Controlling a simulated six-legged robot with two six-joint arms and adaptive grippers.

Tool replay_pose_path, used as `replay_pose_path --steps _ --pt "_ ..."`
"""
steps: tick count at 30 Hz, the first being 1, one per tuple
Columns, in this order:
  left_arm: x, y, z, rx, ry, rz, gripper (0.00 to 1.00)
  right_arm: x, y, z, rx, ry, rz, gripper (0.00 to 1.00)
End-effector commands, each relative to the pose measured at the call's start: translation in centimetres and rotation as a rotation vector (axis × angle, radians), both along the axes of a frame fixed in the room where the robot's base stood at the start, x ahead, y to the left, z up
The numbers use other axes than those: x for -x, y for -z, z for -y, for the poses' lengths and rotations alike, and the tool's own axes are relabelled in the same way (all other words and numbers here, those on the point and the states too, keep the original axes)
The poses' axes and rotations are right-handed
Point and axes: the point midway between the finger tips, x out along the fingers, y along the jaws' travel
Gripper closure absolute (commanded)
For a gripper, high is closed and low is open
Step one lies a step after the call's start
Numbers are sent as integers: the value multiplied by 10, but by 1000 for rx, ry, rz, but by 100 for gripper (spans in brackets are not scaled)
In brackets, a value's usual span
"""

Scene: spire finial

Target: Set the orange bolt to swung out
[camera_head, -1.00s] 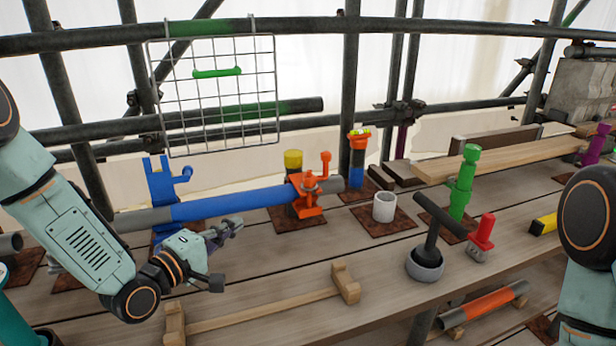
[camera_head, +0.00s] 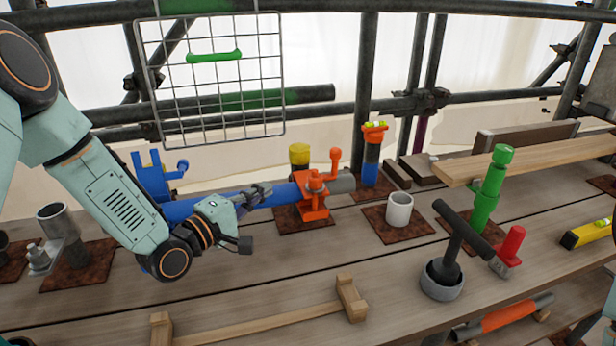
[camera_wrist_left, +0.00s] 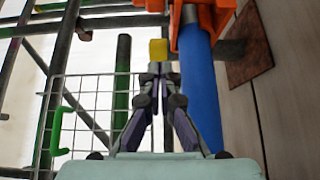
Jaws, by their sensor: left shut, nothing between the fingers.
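The orange clamp (camera_head: 311,205) sits around the blue tube (camera_head: 180,211) near its right end. An orange bolt (camera_head: 335,165) with a knobbed top stands upright at its back right; I cannot tell how the bolt is seated. In the left wrist view the orange clamp (camera_wrist_left: 184,20) is at the top, partly cut off, with the blue tube (camera_wrist_left: 200,90) running below it. My right gripper is out of view.
A blue clamp (camera_head: 150,177) stands open at the tube's left. A yellow-topped post (camera_head: 299,155) is behind the orange clamp. A white cup (camera_head: 399,209), a black mallet in a grey pot (camera_head: 441,280) and a green post (camera_head: 487,195) stand to the right. A wire grid (camera_head: 213,110) hangs behind.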

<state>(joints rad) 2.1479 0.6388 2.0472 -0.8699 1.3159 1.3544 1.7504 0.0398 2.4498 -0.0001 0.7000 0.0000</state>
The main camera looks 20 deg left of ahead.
Motion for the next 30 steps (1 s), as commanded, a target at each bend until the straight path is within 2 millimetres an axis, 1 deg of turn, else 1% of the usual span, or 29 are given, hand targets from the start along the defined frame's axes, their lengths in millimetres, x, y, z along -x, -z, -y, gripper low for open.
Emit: replay_pose_path --steps 9,14,20,30 --pt "4 0 0 1 -2 1 100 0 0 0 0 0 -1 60" --pt "-2 0 2 -1 -1 0 100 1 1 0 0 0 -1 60" --pt "-25 1 12 -3 4 2 100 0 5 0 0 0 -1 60" --pt "-77 0 30 -3 4 2 100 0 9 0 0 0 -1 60"
